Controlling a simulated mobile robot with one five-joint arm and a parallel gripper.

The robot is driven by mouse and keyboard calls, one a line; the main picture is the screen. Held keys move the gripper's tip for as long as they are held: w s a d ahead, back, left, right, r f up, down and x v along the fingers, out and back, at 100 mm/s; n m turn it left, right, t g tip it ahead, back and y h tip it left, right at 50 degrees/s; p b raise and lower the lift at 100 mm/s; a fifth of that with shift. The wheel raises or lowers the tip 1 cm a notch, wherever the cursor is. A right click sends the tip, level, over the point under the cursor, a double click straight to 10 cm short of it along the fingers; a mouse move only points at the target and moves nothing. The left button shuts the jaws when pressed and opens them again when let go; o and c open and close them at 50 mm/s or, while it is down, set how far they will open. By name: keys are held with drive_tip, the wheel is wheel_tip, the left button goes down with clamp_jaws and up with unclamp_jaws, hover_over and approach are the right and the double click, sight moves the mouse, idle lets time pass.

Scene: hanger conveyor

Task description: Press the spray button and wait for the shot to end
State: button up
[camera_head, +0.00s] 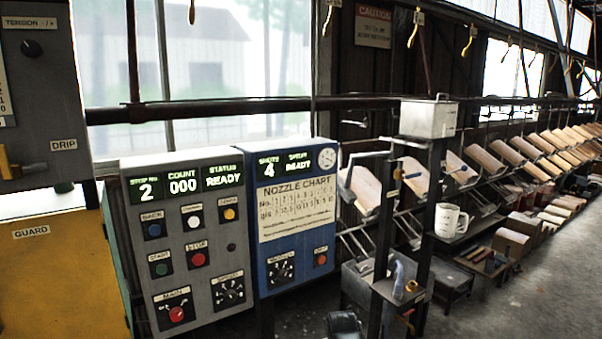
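The blue spray panel (296,225) stands in the middle, with a nozzle chart (296,207) on its face. Its display (284,163) reads shots 4 and spray ready. A small orange-red button (320,258) sits at its lower right under a label too small to read surely; it looks like the spray button. A black rotary knob (281,270) is to the left of that button. Nothing touches the button. My gripper is not recognisable in this view.
A grey control panel (190,240) adjoins on the left, reading stop no. 2, count 000, status ready. It has several coloured buttons, including a red stop button (198,259). A yellow guard (60,280) is far left. Posts and a mug (450,220) stand right; floor is open far right.

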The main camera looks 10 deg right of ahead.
idle(0.4)
clamp_jaws()
idle(1.6)
